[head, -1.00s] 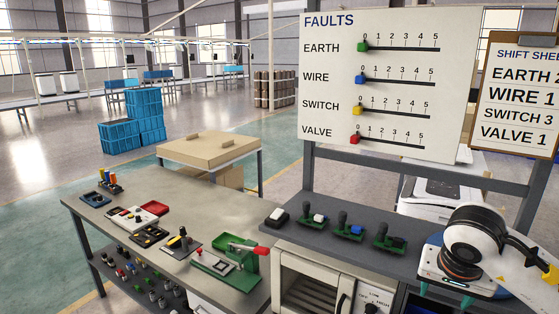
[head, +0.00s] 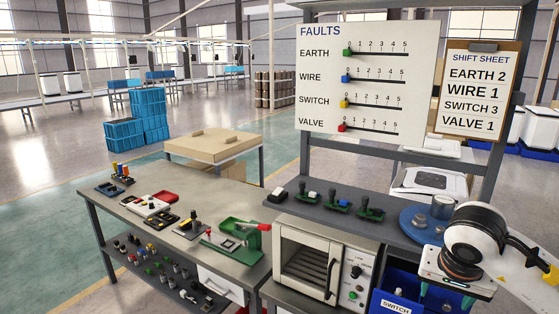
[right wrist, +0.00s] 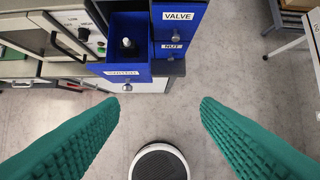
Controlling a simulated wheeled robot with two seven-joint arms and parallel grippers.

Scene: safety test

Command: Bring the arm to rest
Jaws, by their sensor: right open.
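My right arm comes in at the lower right of the head view. My right gripper (head: 445,297) points down, its green fingertips partly hidden below the white wrist. In the right wrist view its two green ribbed fingers (right wrist: 160,105) are wide apart with nothing between them. An open blue drawer (right wrist: 145,35) lies ahead of them, holding a small dark piece with a white top. The blue drawer front marked SWITCH (head: 394,306) shows below the bench in the head view. My left gripper is not in view.
The grey bench (head: 320,215) carries several green-based parts and a blue round plate (head: 420,222) close to my arm. An oven (head: 325,265) stands below. The FAULTS board (head: 365,80) has every slider at 0; the shift sheet (head: 480,92) hangs beside it.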

